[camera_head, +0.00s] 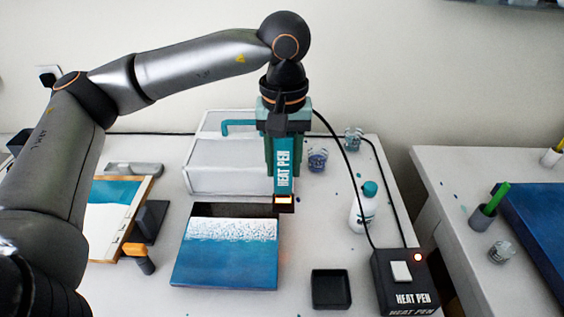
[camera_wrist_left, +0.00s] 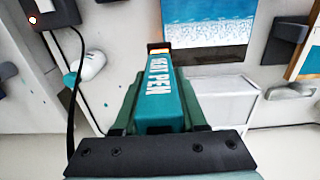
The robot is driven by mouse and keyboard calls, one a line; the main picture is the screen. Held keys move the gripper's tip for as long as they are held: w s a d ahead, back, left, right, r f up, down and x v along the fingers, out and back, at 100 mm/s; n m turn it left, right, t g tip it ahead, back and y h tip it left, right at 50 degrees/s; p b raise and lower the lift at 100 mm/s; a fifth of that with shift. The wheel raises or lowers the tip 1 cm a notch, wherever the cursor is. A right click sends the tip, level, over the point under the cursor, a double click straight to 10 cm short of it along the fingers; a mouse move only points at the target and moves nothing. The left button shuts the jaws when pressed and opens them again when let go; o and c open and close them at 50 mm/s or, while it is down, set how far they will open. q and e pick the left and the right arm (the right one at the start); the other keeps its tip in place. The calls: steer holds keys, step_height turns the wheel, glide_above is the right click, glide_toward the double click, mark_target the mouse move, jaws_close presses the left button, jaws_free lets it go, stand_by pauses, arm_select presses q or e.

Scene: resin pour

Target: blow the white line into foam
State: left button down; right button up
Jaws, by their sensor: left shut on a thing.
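My left gripper (camera_head: 284,150) is shut on the teal heat pen (camera_head: 284,172) and holds it tip down. The pen's glowing tip is above the far right corner of the seascape panel (camera_head: 225,265). The panel is blue with a white speckled foam band (camera_head: 232,228) across its far part, and a dark strip lies behind it. In the left wrist view the pen (camera_wrist_left: 160,95) points toward the panel (camera_wrist_left: 215,20). A cord runs from the pen to the heat pen box (camera_head: 405,285), whose red light is on. My right gripper is not in view.
A black square tray (camera_head: 331,289) lies in front. A pale box (camera_head: 215,160) is behind the panel. Another framed seascape (camera_head: 112,215) and an orange-handled tool (camera_head: 140,260) lie left.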

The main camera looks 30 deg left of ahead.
mark_target(284, 142)
arm_select(q)
steer(key=shift+r+p, duration=1.35)
steer(key=shift+r, duration=0.9)
steer(key=shift+r+p, duration=0.4)
steer(key=shift+r, duration=0.8)
